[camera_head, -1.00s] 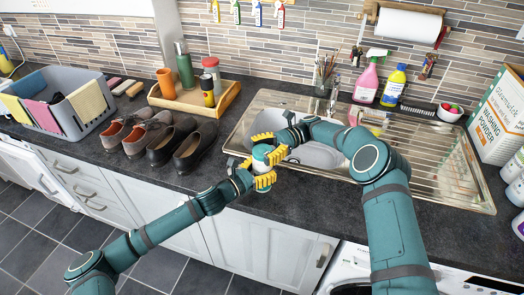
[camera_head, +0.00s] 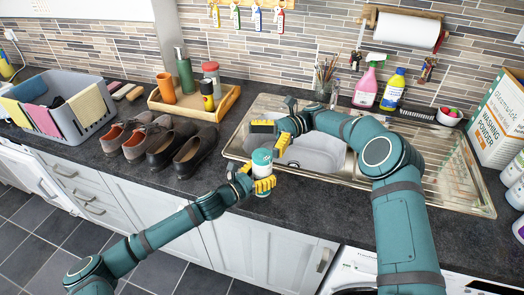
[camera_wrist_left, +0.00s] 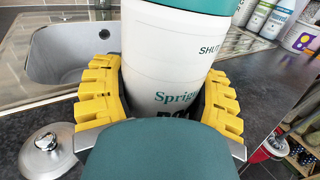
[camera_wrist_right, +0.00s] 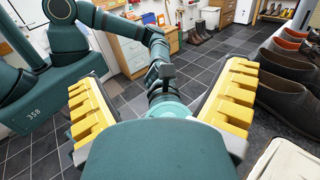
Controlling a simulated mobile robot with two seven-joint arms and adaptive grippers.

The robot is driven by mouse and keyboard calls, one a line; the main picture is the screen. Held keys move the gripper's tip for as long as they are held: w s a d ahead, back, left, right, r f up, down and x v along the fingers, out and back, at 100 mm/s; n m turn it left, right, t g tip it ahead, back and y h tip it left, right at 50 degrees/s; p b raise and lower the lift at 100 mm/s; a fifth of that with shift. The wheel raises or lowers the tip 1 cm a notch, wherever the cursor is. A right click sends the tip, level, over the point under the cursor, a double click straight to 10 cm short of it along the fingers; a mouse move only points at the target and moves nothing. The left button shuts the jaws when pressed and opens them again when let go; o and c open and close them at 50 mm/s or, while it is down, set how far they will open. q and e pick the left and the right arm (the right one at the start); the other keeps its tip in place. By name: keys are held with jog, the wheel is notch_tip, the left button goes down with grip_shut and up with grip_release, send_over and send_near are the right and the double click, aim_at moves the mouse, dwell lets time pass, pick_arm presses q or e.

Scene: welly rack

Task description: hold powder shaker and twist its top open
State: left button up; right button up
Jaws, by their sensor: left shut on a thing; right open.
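The powder shaker (camera_head: 261,163) is a white cylinder with a teal top, roughly upright at the counter's front edge. My left gripper (camera_head: 263,185) is shut around its white body. In the left wrist view, the shaker (camera_wrist_left: 165,75) stands between the yellow fingers, with the lettering "SHU" near the teal top (camera_wrist_left: 205,5). My right gripper (camera_head: 272,135) is open and empty, just above and behind the shaker, apart from its top. In the right wrist view, the open fingers (camera_wrist_right: 160,105) frame my left arm and what seems to be the teal top.
The steel sink (camera_head: 320,155) lies behind and right of the shaker. Dark shoes (camera_head: 193,150) stand to the left, with a wooden tray (camera_head: 228,98) behind them. A silver knobbed piece (camera_wrist_left: 48,152) shows in the left wrist view. Bare counter (camera_head: 330,205) lies to the right.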

aim_at(262, 155)
jog(key=shift+r, duration=2.05)
pick_arm(q)
jog(key=o, duration=1.4)
